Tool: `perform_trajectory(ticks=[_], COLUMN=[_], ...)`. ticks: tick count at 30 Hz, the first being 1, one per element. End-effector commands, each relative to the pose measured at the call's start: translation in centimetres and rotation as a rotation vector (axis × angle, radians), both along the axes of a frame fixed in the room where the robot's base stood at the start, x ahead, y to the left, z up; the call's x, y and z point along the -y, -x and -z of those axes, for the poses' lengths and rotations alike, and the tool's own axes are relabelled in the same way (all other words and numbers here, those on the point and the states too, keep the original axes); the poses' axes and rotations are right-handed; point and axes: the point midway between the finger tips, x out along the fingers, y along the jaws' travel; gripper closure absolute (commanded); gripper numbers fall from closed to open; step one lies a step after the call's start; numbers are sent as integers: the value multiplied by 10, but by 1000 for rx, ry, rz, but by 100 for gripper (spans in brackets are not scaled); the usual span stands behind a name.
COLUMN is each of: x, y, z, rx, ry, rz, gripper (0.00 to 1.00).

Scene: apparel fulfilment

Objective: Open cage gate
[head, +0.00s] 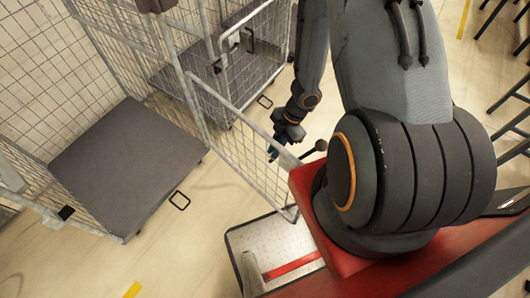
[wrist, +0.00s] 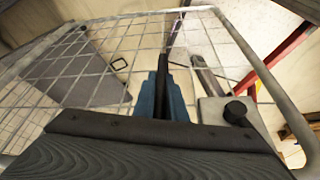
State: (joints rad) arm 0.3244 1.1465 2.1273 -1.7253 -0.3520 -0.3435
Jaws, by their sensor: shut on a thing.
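The cage gate (head: 239,136) is a grey wire-mesh panel with a tubular frame. It stands swung outward from the cage (head: 70,205), reaching toward my base, and the cage's grey floor shows through the open side. My gripper (head: 273,155) is at the gate's top rail near its free end, shut on the gate. In the wrist view, the blue fingertips of my gripper (wrist: 162,98) are close together in front of the gate mesh (wrist: 100,58). The exact contact is partly hidden by the fingers and wrist.
A second wire cage (head: 255,50) stands behind the gate. My red base and a silver tread plate (head: 262,240) are close to the gate's free end. Dark chair-like legs (head: 510,105) stand at the right.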

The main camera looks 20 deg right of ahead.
Motion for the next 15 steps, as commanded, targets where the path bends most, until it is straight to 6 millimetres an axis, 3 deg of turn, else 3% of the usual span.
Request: perform_trajectory(ticks=[6, 15], x=[18, 26], y=[-1, -4], z=[1, 1], rx=[-8, -7], ry=[3, 4], rz=[-3, 0], gripper=[100, 100])
